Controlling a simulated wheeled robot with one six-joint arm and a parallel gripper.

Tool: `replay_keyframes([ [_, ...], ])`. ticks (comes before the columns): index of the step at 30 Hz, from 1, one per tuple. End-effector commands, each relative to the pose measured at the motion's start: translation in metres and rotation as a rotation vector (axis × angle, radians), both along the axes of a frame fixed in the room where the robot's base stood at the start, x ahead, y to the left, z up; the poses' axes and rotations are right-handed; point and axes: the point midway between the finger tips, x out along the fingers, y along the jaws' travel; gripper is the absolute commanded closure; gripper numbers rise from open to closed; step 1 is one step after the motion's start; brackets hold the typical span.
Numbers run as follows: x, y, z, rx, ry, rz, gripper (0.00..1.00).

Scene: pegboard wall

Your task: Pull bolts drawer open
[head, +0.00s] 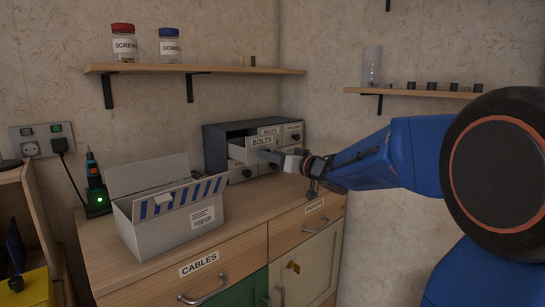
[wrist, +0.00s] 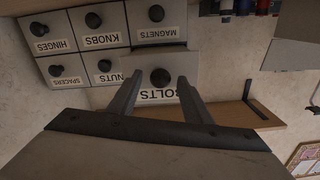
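The bolts drawer (head: 246,148) sticks out from the front of the small grey drawer cabinet (head: 213,148), partly open. Its front, label and round dark knob (wrist: 160,77) show upside down in the wrist view. My gripper (head: 270,156) is at the drawer's front, reaching in from the right. In the wrist view its two fingers are apart, one on each side of the knob. Gaps show between the knob and both fingers, and nothing is held. The fingers cover part of the label in the wrist view. The drawer's inside is hidden.
Other small drawers, such as nuts (wrist: 106,66) and magnets (wrist: 156,14), appear shut. The cabinet stands on a wooden workbench (head: 150,262). An open white carton (head: 160,236) stands left of it. A shelf with jars (head: 195,69) hangs above, and another shelf (head: 415,93) is at right.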

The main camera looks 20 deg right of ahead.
Motion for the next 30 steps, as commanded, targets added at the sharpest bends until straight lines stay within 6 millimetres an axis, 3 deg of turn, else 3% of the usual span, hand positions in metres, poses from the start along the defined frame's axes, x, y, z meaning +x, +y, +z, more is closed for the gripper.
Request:
replay_keyframes([
  [8, -0.013, -0.007, 0.001, 0.0, -0.002, -0.003, 0.55],
  [30, -0.126, -0.053, 0.0, -0.001, -0.002, -0.003, 0.55],
])
